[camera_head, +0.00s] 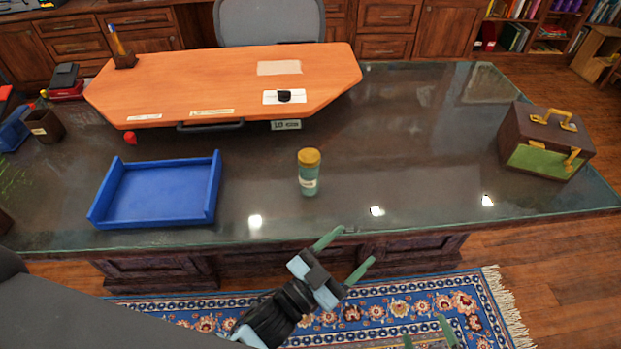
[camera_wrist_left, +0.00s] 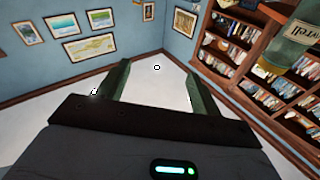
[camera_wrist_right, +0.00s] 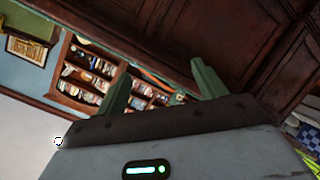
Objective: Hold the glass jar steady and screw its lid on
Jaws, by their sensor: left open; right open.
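The green-tinted glass jar (camera_head: 308,184) with a pale label stands upright on the glass-topped desk, near its front edge. Its yellow lid (camera_head: 309,157) sits on top; I cannot tell whether it is threaded. My left gripper (camera_head: 352,249) is open and empty, in front of the desk edge and a little right of the jar, apart from it. The left wrist view shows its spread fingers (camera_wrist_left: 157,70) and a greenish labelled glass object (camera_wrist_left: 287,52), perhaps the jar, at upper right. My right gripper (camera_head: 427,335) is open and empty at the bottom edge; its fingers also show in the right wrist view (camera_wrist_right: 160,72).
A blue tray (camera_head: 165,195) lies left of the jar. An orange desk pad (camera_head: 220,85) is behind it. A brown and green case (camera_head: 545,140) with yellow handles stands at the far right. The desk between jar and case is clear.

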